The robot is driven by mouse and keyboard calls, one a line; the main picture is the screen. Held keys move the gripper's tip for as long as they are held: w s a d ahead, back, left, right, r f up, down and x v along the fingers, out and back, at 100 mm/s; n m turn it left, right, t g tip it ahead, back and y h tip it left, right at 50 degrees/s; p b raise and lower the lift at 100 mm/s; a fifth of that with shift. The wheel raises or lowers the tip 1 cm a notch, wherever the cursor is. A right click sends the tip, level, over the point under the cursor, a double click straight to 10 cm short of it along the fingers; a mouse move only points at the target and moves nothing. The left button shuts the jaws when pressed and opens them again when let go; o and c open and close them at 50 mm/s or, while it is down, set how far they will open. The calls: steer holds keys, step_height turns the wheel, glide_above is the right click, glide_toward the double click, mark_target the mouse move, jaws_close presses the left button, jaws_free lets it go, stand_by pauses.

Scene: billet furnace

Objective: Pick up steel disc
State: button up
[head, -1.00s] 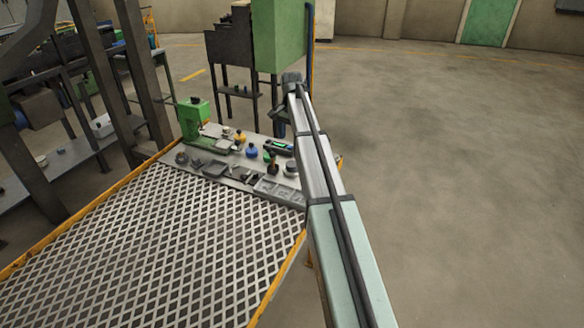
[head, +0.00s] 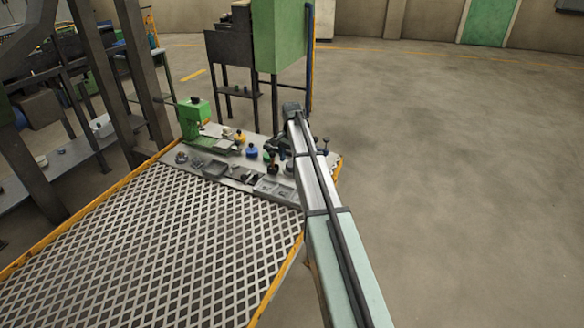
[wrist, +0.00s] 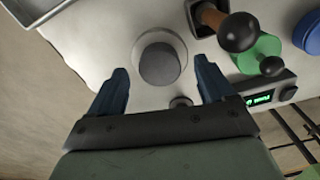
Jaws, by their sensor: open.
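A round steel piece (wrist: 159,63) with a dark grey top sits in a paler round base or rim on the bench top (wrist: 105,28) in the wrist view. I take it for the steel disc; I cannot tell if base and top are one piece. My gripper (wrist: 161,68) is open, its two blue fingers spread either side of the piece, with nothing held. The fingertips appear short of the disc's centre, and their height above the bench is unclear. In the head view my gripper (head: 280,146) is over the bench's right end, and my arm partly covers that area.
A dark-knobbed wooden-handled tool (wrist: 232,28), a green knobbed item (wrist: 262,52), a blue round item (wrist: 308,33) and a lit display box (wrist: 268,97) stand close right of the disc. A tray (wrist: 35,8) is upper left. A green machine (head: 195,115) stands at the bench's far left.

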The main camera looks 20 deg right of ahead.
steer(key=shift+f, duration=0.95)
steer(key=shift+c, duration=0.3)
steer(key=shift+r, duration=0.1)
jaws_close()
